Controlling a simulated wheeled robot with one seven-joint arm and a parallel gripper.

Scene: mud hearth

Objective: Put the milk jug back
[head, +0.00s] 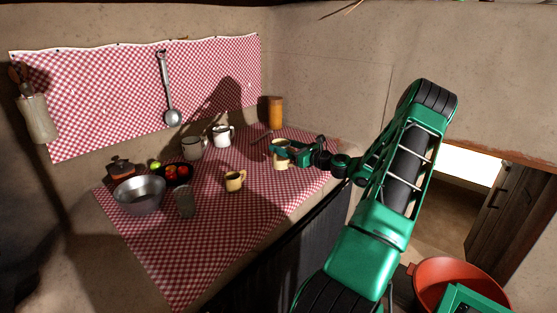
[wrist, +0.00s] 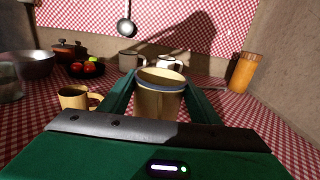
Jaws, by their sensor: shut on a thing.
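A cream jug with a blue rim, which I take for the milk jug (wrist: 158,105), stands upright between the two green fingers of my gripper (wrist: 160,88) in the wrist view. The fingers are shut on its sides. In the head view the jug (head: 281,161) is at the right part of the checked cloth, partly hidden by my gripper (head: 279,148). I cannot tell whether its base touches the cloth.
A tan mug (head: 234,181) stands front left of the jug. White enamel mugs (head: 222,136) stand behind, and an orange-brown cylinder (head: 275,112) is in the back corner. A metal bowl (head: 140,196), glass (head: 185,203) and fruit bowl (head: 174,180) are left. The front cloth is clear.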

